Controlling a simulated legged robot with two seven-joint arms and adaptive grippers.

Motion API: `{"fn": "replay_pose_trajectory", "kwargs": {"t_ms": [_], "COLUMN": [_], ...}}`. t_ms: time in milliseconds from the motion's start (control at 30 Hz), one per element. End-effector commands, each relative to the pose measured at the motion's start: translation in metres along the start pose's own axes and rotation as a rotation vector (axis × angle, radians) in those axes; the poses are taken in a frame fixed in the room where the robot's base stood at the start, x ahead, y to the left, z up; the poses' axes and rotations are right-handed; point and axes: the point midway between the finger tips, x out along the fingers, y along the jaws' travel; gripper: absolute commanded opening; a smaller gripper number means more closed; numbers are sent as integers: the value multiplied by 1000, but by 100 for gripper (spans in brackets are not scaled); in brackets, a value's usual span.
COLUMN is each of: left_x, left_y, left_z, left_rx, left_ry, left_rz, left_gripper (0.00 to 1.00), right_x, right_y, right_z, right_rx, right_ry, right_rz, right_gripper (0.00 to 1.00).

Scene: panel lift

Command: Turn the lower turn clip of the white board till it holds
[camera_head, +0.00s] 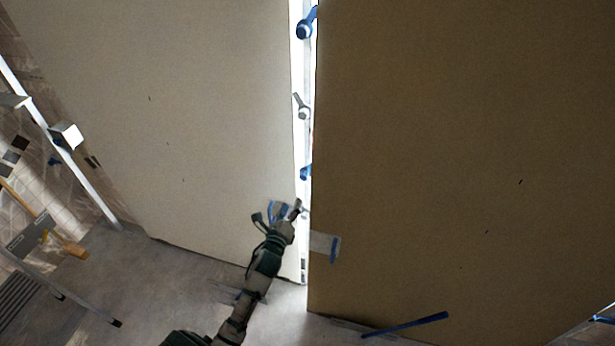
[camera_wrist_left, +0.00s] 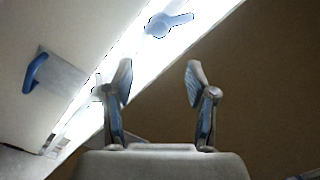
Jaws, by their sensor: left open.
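The white board (camera_head: 190,110) stands upright on the left in the head view, with a bright gap along its right edge. A pale grey turn clip (camera_head: 301,107) sits high on this gap. A lower pale clip (camera_wrist_left: 99,90) shows in the wrist view, partly hidden behind a finger. In the head view it is hard to make out beside my gripper. My left gripper (camera_head: 277,211) is open and in front of the board's lower right edge. Its spread, empty fingers also show in the wrist view (camera_wrist_left: 160,72). Whether it touches the clip I cannot tell. My right gripper is out of view.
A brown board (camera_head: 440,150) stands on the right. Blue clips (camera_head: 305,29) and (camera_head: 305,173) sit along the gap. A blue handle (camera_head: 335,249) is at the brown board's edge; another (camera_wrist_left: 35,72) is on the white board. A blue bar (camera_head: 405,325) lies low. Metal frames (camera_head: 85,180) stand left.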

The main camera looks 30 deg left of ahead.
Motion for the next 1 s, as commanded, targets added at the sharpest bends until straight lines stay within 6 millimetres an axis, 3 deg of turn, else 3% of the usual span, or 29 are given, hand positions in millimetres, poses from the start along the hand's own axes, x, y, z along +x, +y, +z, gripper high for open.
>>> {"fn": "replay_pose_trajectory", "kwargs": {"t_ms": [300,500,700,1000], "left_x": [78,118,138,142], "left_y": [-1,-1,0,0], "left_z": [1,0,0,0], "left_rx": [-5,-5,-4,-3], "left_ry": [-1,0,1,1], "left_rz": [0,1,1,0], "left_gripper": [57,57,57,57], "right_x": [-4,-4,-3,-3], "right_y": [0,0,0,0], "right_z": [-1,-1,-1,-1], "right_rx": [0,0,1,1], "right_ry": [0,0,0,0], "right_rz": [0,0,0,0], "right_gripper": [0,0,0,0]}}
